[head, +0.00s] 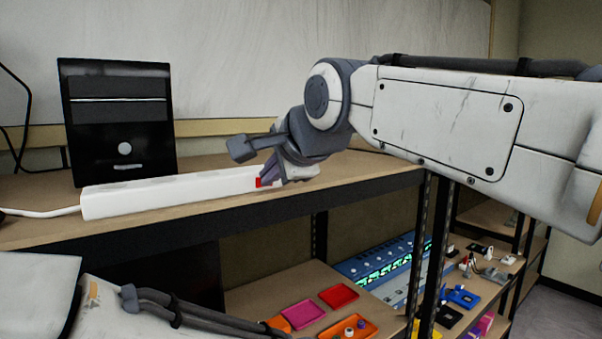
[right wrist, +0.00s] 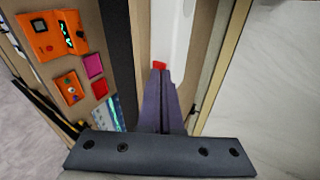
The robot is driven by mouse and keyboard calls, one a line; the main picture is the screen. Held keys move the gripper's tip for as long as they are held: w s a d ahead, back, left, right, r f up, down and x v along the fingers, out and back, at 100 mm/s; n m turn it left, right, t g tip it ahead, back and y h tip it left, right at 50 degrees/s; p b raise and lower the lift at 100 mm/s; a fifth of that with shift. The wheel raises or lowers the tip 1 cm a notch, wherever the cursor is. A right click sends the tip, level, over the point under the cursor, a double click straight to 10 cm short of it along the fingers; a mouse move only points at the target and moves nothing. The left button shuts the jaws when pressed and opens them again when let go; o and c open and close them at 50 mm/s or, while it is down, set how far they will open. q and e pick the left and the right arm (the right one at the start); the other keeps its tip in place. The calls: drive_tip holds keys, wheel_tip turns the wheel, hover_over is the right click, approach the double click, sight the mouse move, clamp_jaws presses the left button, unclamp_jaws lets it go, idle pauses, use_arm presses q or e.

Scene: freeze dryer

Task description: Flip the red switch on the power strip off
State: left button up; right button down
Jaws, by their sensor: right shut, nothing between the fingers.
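The white power strip (head: 160,193) lies along the front of the wooden shelf, its cable leaving at the left end. It also shows in the right wrist view (right wrist: 172,32). The red switch (head: 258,183) is near the strip's right end, partly hidden by my right gripper. In the right wrist view the red switch (right wrist: 159,66) shows just at the fingertips. My right gripper (head: 267,172) is shut and empty, its tips at the switch; I cannot tell if they touch. It also shows in the right wrist view (right wrist: 160,78). My left gripper is not in view; only part of my left arm shows.
A black computer tower (head: 118,125) stands behind the strip at the left. A wall is close behind the shelf. The lower shelf (head: 258,293) holds orange and pink trays and a blue device (head: 385,262). The upper shelf's front edge (head: 200,217) is dark.

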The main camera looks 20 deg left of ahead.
sight(275, 183)
drive_tip(key=f+b+v, duration=0.2)
drive_tip(key=b+v, duration=0.2)
drive_tip(key=v, duration=0.9)
drive_tip(key=shift+s+d+r, duration=0.2)
drive_tip(key=shift+s+d, duration=0.35)
